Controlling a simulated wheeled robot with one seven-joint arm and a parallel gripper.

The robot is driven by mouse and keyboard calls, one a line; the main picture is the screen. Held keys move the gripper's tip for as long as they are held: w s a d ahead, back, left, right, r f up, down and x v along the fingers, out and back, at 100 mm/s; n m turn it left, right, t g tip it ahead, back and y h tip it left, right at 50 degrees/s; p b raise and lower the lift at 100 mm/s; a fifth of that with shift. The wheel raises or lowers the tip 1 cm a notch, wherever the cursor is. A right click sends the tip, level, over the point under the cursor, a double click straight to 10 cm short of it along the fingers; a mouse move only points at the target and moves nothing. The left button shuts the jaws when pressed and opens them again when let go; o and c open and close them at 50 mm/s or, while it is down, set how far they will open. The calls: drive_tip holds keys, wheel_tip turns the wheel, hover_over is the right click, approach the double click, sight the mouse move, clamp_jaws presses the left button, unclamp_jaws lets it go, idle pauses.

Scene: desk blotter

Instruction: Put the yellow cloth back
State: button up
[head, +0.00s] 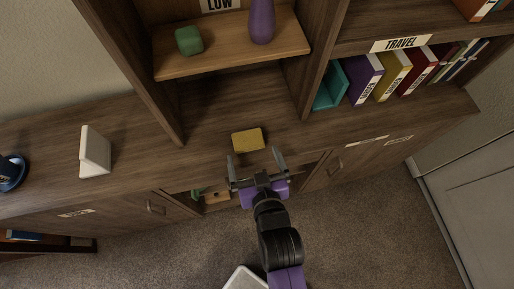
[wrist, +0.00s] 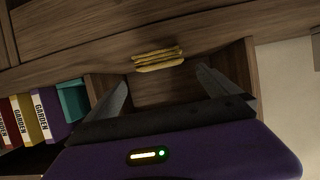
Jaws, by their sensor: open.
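The yellow cloth (head: 248,140) lies folded on the wooden cabinet top, near its front edge. It also shows in the wrist view (wrist: 158,61) as a small layered stack, centred beyond my fingertips. My gripper (head: 256,164) is open and empty, with a finger on either side of the gap. In the head view it is just in front of the cloth and apart from it. The cloth is fully visible in the head view.
Upright dividers flank the bay behind the cloth. Above it, a shelf (head: 232,53) marked LOW holds a green block (head: 188,40) and a purple vase (head: 262,22). Books (head: 392,74) stand at right under a TRAVEL label. A white object (head: 95,151) stands at left.

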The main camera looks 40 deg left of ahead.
drive_tip(key=shift+v, duration=2)
drive_tip(key=s+d+r+m+t+h, duration=0.1)
drive_tip(key=s+d+m+t+h, duration=0.1)
drive_tip(key=d, duration=0.8)
drive_tip(key=s+d+m+t+h, duration=0.2)
drive_tip(key=d+m, duration=0.1)
drive_tip(key=d, duration=0.7)
drive_tip(key=s+d+r+m+t+h, duration=0.2)
drive_tip(key=s+d+r+m+h, duration=0.3)
drive_tip(key=s+d+r, duration=0.6)
drive_tip(key=d+h, duration=0.1)
drive_tip(key=d, duration=0.2)
drive_tip(key=shift+s, duration=0.2)
